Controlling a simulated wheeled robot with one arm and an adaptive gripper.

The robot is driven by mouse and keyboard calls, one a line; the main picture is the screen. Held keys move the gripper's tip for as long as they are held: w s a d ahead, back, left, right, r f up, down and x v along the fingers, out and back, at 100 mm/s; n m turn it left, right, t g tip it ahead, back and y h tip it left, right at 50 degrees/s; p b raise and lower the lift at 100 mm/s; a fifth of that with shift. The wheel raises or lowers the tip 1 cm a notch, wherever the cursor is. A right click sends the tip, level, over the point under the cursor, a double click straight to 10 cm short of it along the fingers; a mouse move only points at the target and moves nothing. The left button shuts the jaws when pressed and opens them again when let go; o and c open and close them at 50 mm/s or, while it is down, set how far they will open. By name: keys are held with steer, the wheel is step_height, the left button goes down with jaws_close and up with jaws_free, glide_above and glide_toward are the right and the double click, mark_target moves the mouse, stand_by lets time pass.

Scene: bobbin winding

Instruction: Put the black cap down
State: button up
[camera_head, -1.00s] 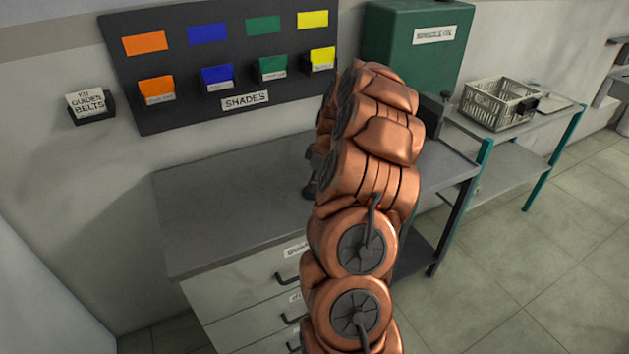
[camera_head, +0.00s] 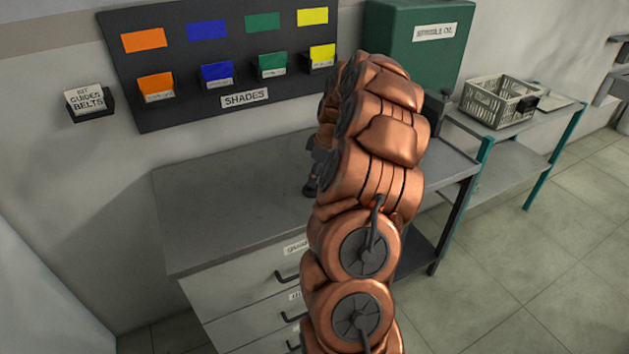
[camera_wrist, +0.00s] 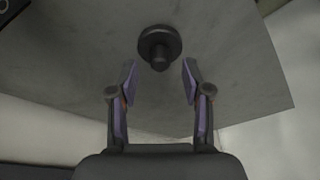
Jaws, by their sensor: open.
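The black cap (camera_wrist: 160,45) is a round dark piece with a short stub, seen in the wrist view. It appears to rest on the grey bench top (camera_wrist: 235,75), a little beyond my fingertips. My gripper (camera_wrist: 159,82) is open, with one finger on each side of the line to the cap and nothing between them. In the head view the cap cannot be made out, and my copper arm hides most of my gripper; only a dark part of it shows beside the arm above the bench top (camera_head: 230,195).
The left part of the bench is clear, with drawers (camera_head: 245,285) below. A shades board (camera_head: 175,105) with coloured cards hangs behind. A green cabinet (camera_head: 390,35) stands at the back. A pale basket (camera_head: 490,103) sits on a side shelf at right.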

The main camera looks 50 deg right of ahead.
steer(key=b+v, duration=0.2)
steer(key=v, duration=0.8)
steer(key=s+a+r+g, duration=0.1)
steer(key=s+a, duration=0.1)
steer(key=a, duration=1.1)
steer(key=s+a+r+g, duration=0.1)
steer(key=s+a+r, duration=0.1)
steer(key=a, duration=1.2)
steer(key=s+a+f+m, duration=0.1)
steer(key=s+a+f, duration=0.1)
steer(key=s+a, duration=0.2)
steer(key=s+a+f+m+g, duration=0.1)
steer(key=s+a, duration=0.3)
steer(key=s, duration=0.7)
steer(key=s+a+f+m+g+h, duration=0.1)
steer(key=s+a+f+m, duration=0.2)
steer(key=s, duration=0.5)
steer(key=shift+a+f, duration=0.35)
steer(key=shift+a, duration=0.15)
steer(key=shift+s, duration=0.15)
